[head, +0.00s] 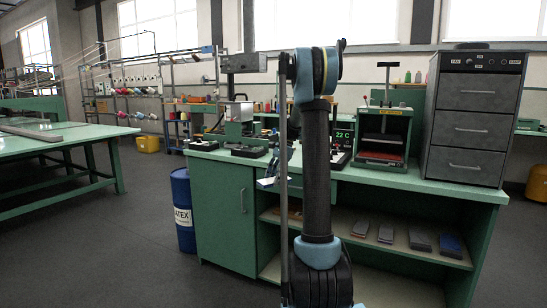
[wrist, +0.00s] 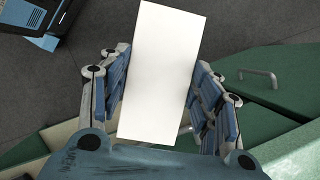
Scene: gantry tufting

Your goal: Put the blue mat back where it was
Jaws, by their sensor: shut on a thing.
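In the wrist view, my gripper (wrist: 160,78) is shut on a flat white rectangular slab (wrist: 162,65), with one blue-padded finger along each long side. The slab's visible face is plain white, and its other face is hidden. In the head view, a blue mat (head: 451,245) lies on the open shelf under the bench, at the right end of a row of mats.
The green bench (head: 345,181) has a closed door with a handle (wrist: 257,75) close to my gripper. Grey mats (head: 420,241) lie on the shelf. On top stand a press (head: 383,135) and a drawer cabinet (head: 475,118). A blue drum (head: 183,213) stands at the left. The floor between tables is clear.

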